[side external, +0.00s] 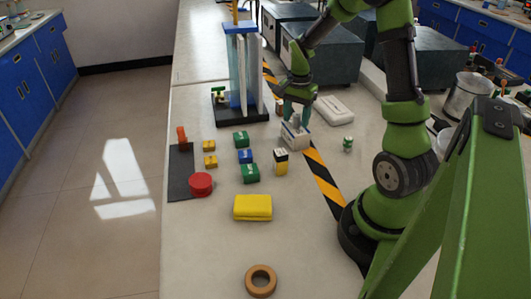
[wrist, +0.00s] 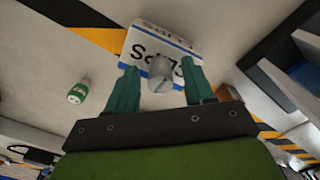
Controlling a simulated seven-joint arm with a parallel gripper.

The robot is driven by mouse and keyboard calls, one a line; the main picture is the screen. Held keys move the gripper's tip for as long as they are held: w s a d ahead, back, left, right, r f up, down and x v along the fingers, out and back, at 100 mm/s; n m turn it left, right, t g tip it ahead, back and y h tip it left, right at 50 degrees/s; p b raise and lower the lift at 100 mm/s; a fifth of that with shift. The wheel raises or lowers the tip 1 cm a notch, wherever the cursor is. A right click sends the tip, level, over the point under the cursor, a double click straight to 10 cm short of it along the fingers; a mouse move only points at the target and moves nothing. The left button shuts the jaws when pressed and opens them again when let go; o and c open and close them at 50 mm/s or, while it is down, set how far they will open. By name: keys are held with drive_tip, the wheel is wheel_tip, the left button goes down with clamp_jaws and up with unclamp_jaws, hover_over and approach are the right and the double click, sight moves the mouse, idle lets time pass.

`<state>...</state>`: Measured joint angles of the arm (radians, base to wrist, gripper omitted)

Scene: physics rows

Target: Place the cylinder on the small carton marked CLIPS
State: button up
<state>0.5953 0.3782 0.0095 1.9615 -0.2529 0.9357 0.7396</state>
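The small white carton marked CLIPS (side external: 294,138) stands on the bench beside the striped tape. In the wrist view the carton (wrist: 182,38) has a blue edge band and black lettering. A small grey cylinder (wrist: 160,75) is over the carton's lettered face and seems to stand upright on it; its lower contact is hidden. My gripper (wrist: 161,82) is open, with one teal finger on each side of the cylinder and a visible gap at both sides. In the side view my gripper (side external: 297,113) points down just above the carton.
A green-and-white can (side external: 348,144) and a white case (side external: 334,110) stand to the right. Green boxes, a blue box and a red cylinder (side external: 200,184) are left. A rack (side external: 241,70) stands behind left.

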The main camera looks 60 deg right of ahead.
sight(296, 114)
drive_tip(key=shift+r, duration=0.1)
wheel_tip(296, 114, up, 12)
drive_tip(key=s+a+r+n+t, duration=0.1)
drive_tip(key=a+n, duration=0.3)
drive_tip(key=a, duration=0.4)
drive_tip(key=s+a+r+n+t+y, duration=0.1)
drive_tip(key=s+a+r+n+t, duration=0.1)
drive_tip(key=a, duration=0.6)
drive_tip(key=s+a+r+n+t+y, duration=0.1)
drive_tip(key=s+a+n+t, duration=0.3)
drive_tip(key=a+n, duration=0.4)
drive_tip(key=shift+s+a+r, duration=0.25)
drive_tip(key=shift+s+r, duration=0.4)
drive_tip(key=shift+r, duration=0.05)
